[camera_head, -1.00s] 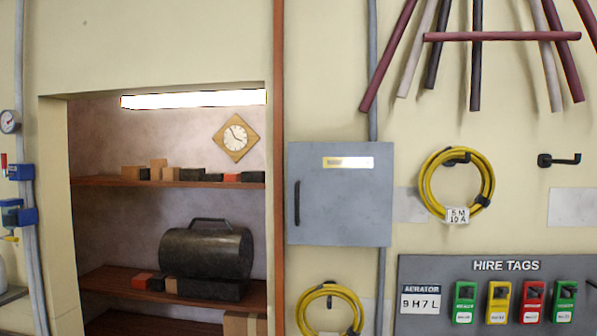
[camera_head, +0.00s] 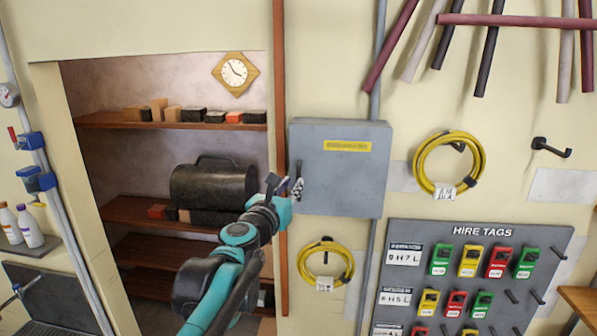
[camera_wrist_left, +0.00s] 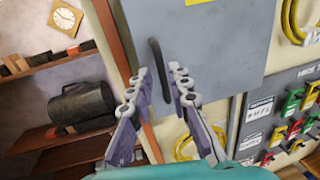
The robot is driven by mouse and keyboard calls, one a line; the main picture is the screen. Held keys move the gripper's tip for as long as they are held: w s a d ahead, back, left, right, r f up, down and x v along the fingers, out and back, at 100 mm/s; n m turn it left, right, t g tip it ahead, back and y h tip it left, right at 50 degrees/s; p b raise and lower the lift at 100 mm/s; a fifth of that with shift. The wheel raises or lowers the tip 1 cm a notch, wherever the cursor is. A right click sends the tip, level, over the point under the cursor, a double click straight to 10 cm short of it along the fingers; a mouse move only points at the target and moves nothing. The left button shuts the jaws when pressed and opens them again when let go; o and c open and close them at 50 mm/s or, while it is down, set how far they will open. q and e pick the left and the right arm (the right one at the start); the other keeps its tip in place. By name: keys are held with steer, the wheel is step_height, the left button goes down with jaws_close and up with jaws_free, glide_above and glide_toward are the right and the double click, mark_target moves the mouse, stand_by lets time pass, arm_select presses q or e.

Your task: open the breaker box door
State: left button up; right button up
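The breaker box (camera_head: 345,175) is a grey wall-mounted box with a yellow label on its front; its door looks closed. Its dark vertical handle (camera_wrist_left: 158,66) is at the door's left edge. My left gripper (camera_head: 284,186) is at that left edge and covers part of the handle in the head view. In the left wrist view my left gripper (camera_wrist_left: 158,76) is open, its two fingers apart. The handle appears between the fingertips there, with gaps on both sides; how deep it sits cannot be told. My right gripper is not in view.
A reddish vertical pipe (camera_head: 279,90) runs just left of the box, beside a shelf recess (camera_head: 110,211). A coiled yellow cable (camera_head: 325,265) hangs below the box and another (camera_head: 449,165) to its right. A hire tags board (camera_head: 470,250) is at lower right.

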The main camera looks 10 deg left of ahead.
mark_target(299, 200)
arm_select(q)
steer(key=w, duration=0.3)
steer(key=w+d, duration=0.1)
steer(key=w, duration=0.1)
steer(key=shift+w+d+p, duration=0.1)
steer(key=shift+w+p, duration=0.3)
jaws_close()
